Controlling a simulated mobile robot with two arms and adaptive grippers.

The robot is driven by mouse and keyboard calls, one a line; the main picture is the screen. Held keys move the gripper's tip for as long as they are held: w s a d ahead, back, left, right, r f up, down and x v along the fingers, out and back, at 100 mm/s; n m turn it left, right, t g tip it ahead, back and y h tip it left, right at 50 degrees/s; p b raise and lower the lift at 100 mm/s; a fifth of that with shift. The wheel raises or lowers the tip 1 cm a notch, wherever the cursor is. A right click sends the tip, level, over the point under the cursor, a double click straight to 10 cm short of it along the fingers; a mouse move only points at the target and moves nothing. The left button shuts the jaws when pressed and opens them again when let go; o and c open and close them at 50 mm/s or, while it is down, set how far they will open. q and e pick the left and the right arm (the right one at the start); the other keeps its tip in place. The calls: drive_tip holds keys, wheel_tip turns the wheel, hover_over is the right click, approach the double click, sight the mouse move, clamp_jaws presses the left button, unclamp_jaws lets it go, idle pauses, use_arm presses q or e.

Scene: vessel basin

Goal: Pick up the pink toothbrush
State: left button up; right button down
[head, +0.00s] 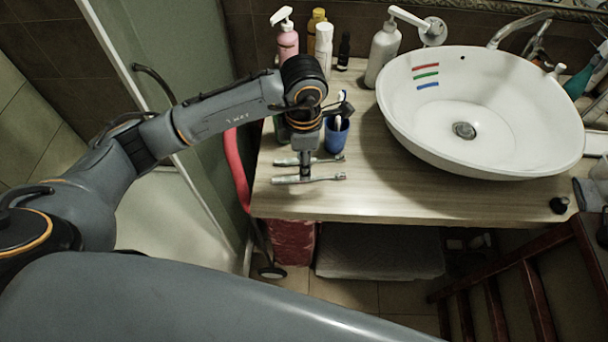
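No toothbrush in the head view shows a clear pink colour. Two pale toothbrushes lie on the counter: a rear one (327,160) and a front one (325,178), roughly parallel, heads to the right. My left gripper (305,172) points down over their handles near the counter's front edge. Its fingers overlap the rear handle and reach the front one. I cannot tell whether they are open or shut, or whether they touch a brush. A blue cup (338,136) with a brush in it stands just behind. My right gripper is not in view.
A white basin (400,120) with red, green and blue marks inside fills the right of the wooden counter (400,196). A pink bottle (287,42), a white bottle (383,54) and other containers stand at the back. A wooden rack (495,305) stands at lower right.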

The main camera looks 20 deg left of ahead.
use_arm(q)
wheel_tip(320, 180, down, 4)
drive_tip(key=shift+r+p, duration=0.1)
drive_tip(key=shift+p, duration=0.7)
drive_tip(key=shift+f, duration=0.5)
clamp_jaws()
drive_tip(key=shift+r, duration=0.1)
